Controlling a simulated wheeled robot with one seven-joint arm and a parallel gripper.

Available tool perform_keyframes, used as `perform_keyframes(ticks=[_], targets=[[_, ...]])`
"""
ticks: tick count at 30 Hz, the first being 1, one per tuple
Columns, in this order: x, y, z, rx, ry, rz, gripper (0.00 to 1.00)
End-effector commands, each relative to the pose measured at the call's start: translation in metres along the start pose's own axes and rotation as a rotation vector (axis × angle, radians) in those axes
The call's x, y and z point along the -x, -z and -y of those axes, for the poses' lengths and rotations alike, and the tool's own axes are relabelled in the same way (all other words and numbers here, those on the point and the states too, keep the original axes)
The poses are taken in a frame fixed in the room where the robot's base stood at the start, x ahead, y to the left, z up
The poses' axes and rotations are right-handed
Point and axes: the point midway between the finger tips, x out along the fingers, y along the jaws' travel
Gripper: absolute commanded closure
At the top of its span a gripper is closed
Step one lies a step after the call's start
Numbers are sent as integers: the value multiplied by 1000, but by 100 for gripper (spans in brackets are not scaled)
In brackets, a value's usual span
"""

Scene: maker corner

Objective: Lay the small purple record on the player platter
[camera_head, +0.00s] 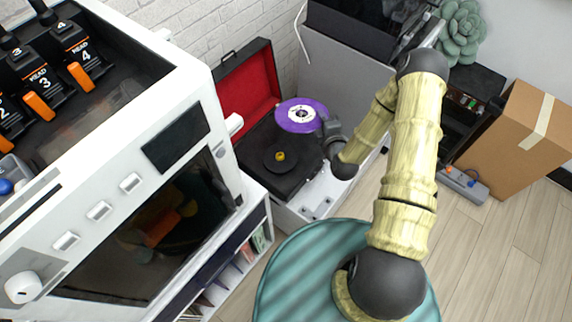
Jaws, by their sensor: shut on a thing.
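The small purple record (288,119) has a white label and a hole in the middle. It is held up at the right rear of the record player, apart from the platter. My gripper (323,125) is at the record's right edge and is shut on it; the fingertips are small and partly hidden. The player (308,166) is a black deck with an open lid lined in red (247,88). Its dark round platter (273,165) has a yellow piece (280,156) at the centre and carries no record. The platter lies below and left of the record.
A large white machine (190,130) with a dark window stands close on the left of the player. A grey panel (335,65) and a brick wall stand behind. A cardboard box (510,140) and a grey power strip (462,184) are at the right on the wooden floor.

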Motion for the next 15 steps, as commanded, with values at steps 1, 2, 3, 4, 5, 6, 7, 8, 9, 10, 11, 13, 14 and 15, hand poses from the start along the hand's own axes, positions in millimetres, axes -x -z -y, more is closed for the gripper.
perform_keyframes(ticks=[1, 2, 3, 4, 5, 6, 7, 8, 9, 10, 11, 13, 14, 15], targets=[[-8, 5, 6, 8, 24, -31, 100], [-11, 9, 7, 12, 44, -51, 100], [-14, 14, 10, 19, 71, -77, 100], [-17, 17, 11, 24, 92, -97, 100], [-19, 21, 13, 31, 114, -116, 100], [-22, 26, 16, 40, 142, -142, 100], [-23, 29, 17, 47, 163, -160, 100], [-25, 32, 19, 53, 185, -177, 100], [-26, 36, 21, 63, 214, -199, 100], [-27, 39, 23, 71, 236, -215, 100], [-28, 42, 24, 80, 259, -231, 100], [-29, 48, 28, 102, 312, -265, 100], [-29, 50, 30, 112, 334, -279, 100], [-28, 53, 32, 124, 365, -297, 100]])
